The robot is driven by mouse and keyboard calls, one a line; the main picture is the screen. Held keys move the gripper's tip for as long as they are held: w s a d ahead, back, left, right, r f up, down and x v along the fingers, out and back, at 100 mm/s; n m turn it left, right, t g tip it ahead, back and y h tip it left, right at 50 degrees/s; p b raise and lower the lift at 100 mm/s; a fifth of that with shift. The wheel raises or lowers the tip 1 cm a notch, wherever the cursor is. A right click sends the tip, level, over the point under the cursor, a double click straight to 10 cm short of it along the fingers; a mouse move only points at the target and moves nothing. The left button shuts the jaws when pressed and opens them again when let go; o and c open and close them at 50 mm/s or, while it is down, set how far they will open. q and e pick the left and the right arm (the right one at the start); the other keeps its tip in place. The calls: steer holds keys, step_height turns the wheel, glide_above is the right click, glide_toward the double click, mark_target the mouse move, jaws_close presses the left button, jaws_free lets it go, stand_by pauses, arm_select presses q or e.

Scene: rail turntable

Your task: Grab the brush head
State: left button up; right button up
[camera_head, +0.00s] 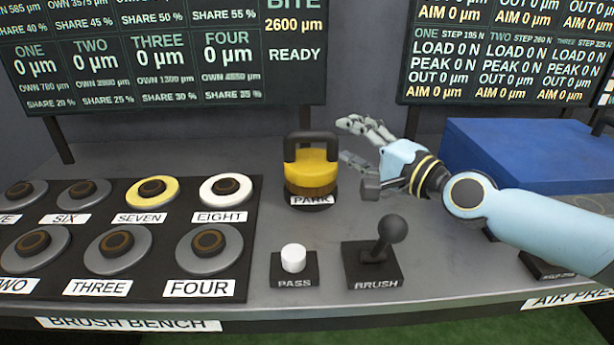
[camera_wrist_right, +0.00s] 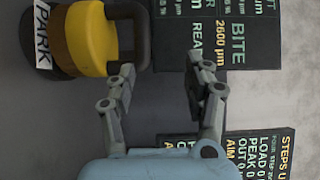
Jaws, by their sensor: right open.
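The brush head (camera_head: 312,172) is a yellow block with a black arched handle, standing upright on the black PARK spot of the bench. It also shows in the right wrist view (camera_wrist_right: 88,40), turned sideways at the upper left. My right gripper (camera_head: 350,140) is just to the right of the brush head, with its fingers spread and pointing left. In the right wrist view its fingers (camera_wrist_right: 160,75) have nothing between them, and the handle lies beside the left finger. I cannot tell whether they touch. My left gripper is not in view.
A BRUSH lever (camera_head: 388,240) and a white PASS button (camera_head: 293,258) stand in front of the brush head. A panel of round numbered stations (camera_head: 150,240) fills the left. A blue box (camera_head: 520,150) stands behind my right arm. Screens (camera_head: 160,55) rise behind the bench.

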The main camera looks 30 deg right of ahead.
mark_target(316, 139)
steer(key=w+f, duration=0.1)
steer(key=w+f+b, duration=0.1)
steer(key=w, duration=0.1)
steer(key=w+b, duration=0.1)
steer(key=w, duration=0.1)
steer(key=shift+w+a+f, duration=0.1)
steer(key=shift+a+f, duration=0.15)
steer(key=shift+f, duration=0.15)
steer(key=w, duration=0.3)
steer(key=w+a, duration=0.1)
steer(key=w, duration=0.1)
steer(key=shift+w, duration=0.3)
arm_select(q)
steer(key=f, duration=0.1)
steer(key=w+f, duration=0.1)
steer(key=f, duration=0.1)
arm_select(e)
steer(key=shift+c, duration=0.3)
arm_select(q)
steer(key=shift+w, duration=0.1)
arm_select(e)
jaws_close()
